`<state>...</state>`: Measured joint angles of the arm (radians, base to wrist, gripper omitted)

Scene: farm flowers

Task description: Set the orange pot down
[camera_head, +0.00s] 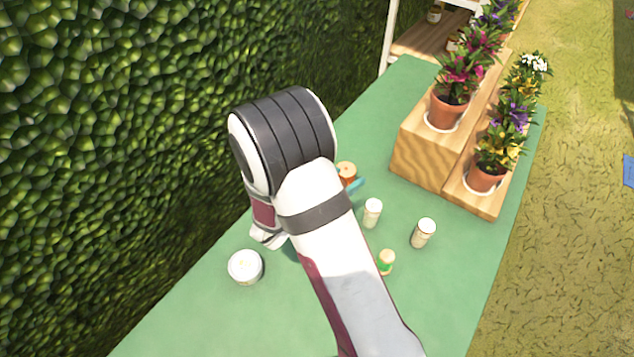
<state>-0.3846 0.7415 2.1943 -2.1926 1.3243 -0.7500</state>
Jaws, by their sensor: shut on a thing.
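A small orange pot (346,173) with a pale top shows just right of my arm's elbow, over the green table (300,310). A teal fingertip of my gripper (356,185) shows against its lower right side. The rest of my gripper is hidden behind my arm. It is shut on the orange pot. I cannot tell how high the pot's base is above the table.
White-lidded jars (372,212) and (423,232), a green-and-cream jar (385,262) and a round white pot (246,266) stand on the table. A stepped wooden stand (425,160) with potted flowers is at the back right. A hedge (110,140) borders the left.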

